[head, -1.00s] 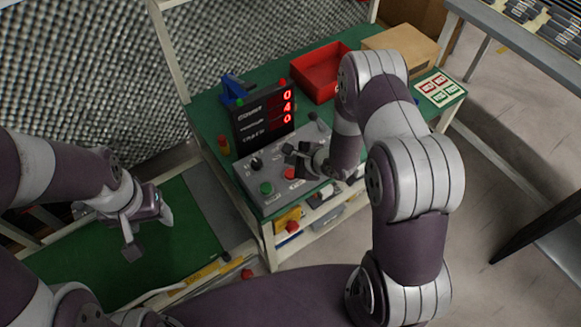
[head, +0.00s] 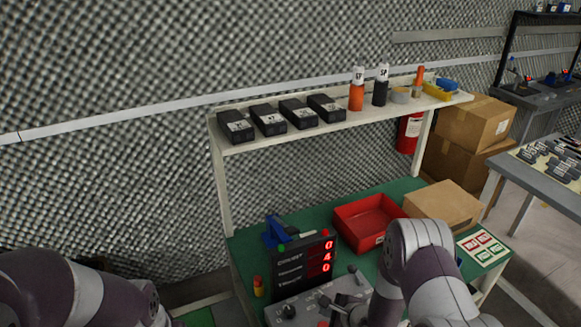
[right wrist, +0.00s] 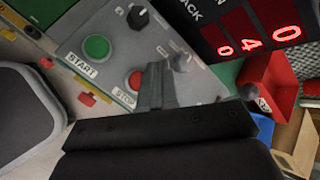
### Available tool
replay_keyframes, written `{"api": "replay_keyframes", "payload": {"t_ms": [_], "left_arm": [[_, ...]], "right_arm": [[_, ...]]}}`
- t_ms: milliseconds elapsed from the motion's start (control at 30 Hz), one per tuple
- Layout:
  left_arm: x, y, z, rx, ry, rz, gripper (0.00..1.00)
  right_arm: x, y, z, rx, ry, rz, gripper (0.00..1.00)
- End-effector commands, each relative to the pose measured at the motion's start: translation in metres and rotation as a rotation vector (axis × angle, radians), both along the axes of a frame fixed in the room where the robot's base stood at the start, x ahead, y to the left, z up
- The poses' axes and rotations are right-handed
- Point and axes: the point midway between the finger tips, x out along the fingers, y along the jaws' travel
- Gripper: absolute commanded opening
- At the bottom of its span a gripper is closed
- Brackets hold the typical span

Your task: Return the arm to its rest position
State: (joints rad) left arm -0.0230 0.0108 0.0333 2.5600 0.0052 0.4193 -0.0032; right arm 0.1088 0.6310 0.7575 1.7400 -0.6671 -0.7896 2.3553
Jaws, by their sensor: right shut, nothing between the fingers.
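My right gripper (head: 343,308) is low in the head view, over the grey control panel (head: 290,312). In the right wrist view its fingers (right wrist: 155,84) are together and empty, in front of the panel. The green START button (right wrist: 96,47) and the red STOP button (right wrist: 136,79) show beside the fingers. I cannot tell whether the fingers touch the panel. My right arm (head: 420,265) reaches in from the lower right. My left arm (head: 75,295) shows at the lower left; its gripper is out of the picture.
A black display (head: 305,262) with red digits stands behind the panel. A red bin (head: 365,238), a cardboard box (head: 443,207) and a card with printed labels (head: 484,246) are on the green bench. A shelf (head: 300,133) with black boxes and bottles runs above it.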

Motion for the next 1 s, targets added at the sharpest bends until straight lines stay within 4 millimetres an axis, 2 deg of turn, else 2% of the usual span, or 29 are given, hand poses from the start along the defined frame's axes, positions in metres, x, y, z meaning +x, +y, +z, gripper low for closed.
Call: {"api": "replay_keyframes", "payload": {"t_ms": [67, 133, 200, 267, 367, 400, 467, 500, 567, 633, 733, 1000], "left_arm": [[0.0, 0.0, 0.0, 0.0, 0.0, 0.0, 0.61], [0.0, 0.0, 0.0, 0.0, 0.0, 0.0, 0.61], [0.0, 0.0, 0.0, 0.0, 0.0, 0.0, 0.61], [0.0, 0.0, 0.001, 0.0, 0.0, 0.0, 0.61], [0.0, 0.0, 0.002, 0.0, 0.0, 0.0, 0.61], [0.0, 0.0, 0.002, 0.0, 0.0, 0.0, 0.61], [0.0, 0.0, 0.003, 0.0, 0.0, 0.0, 0.61], [0.0, 0.0, 0.004, 0.0, 0.0, 0.0, 0.61], [0.0, 0.0, 0.004, 0.0, 0.0, 0.0, 0.61], [0.0, 0.0, 0.005, 0.0, 0.0, 0.0, 0.61], [0.0, 0.0, 0.006, 0.0, 0.0, 0.0, 0.61], [0.0, 0.0, 0.006, 0.0, 0.0, 0.0, 0.61]], "right_arm": [[-0.002, -0.001, -0.003, -0.064, -0.02, 0.064, 0.0], [-0.013, -0.009, -0.014, -0.219, -0.02, 0.194, 0.0], [-0.042, -0.026, -0.029, -0.432, 0.04, 0.393, 0.0], [-0.064, -0.043, -0.024, -0.617, 0.092, 0.611, 0.0], [-0.101, -0.063, 0.013, -0.832, 0.178, 1.018, 0.0], [-0.117, -0.067, 0.034, -0.877, 0.201, 1.183, 0.0], [-0.142, -0.068, 0.07, -0.903, 0.213, 1.412, 0.0], [-0.159, -0.064, 0.096, -0.901, 0.201, 1.546, 0.0], [-0.183, -0.057, 0.131, -0.89, 0.164, 1.684, 0.0], [-0.196, -0.047, 0.163, -0.901, 0.114, 1.7, 0.0], [-0.187, -0.041, 0.188, -0.98, 0.04, 1.653, 0.0], [-0.183, -0.039, 0.194, -1.0, 0.022, 1.646, 0.0]]}}
